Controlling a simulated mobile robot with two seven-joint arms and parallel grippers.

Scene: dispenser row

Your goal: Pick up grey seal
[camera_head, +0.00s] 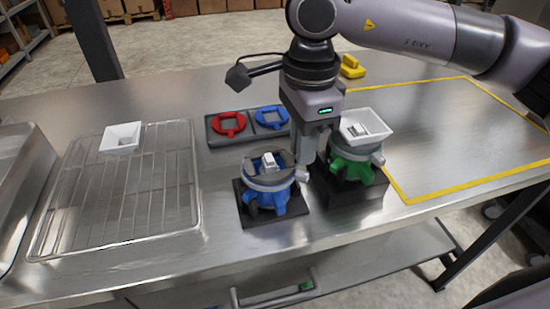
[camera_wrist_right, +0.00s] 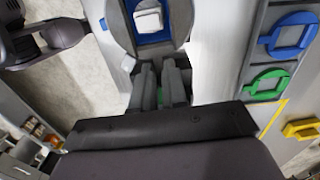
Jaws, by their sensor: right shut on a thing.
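The grey seal (camera_head: 287,160) is a dark grey flat plate with an opening, sitting on top of the blue dispenser (camera_head: 264,198). A white block and blue parts show through its opening. In the right wrist view the grey seal (camera_wrist_right: 180,42) is just beyond my fingertips. My right gripper (camera_head: 306,158) points down at the seal's right side, between the blue and green dispensers, and is shut on its edge. My right fingers (camera_wrist_right: 161,78) hide the exact grip. My left gripper is in neither view.
The green dispenser (camera_head: 351,168) with a white hopper (camera_head: 374,122) stands close right. Red (camera_head: 230,124) and blue (camera_head: 271,118) seals lie behind on a dark holder; a yellow seal (camera_head: 352,67) is farther back. Another white hopper (camera_head: 121,139) sits on the wire rack (camera_head: 150,208) at left.

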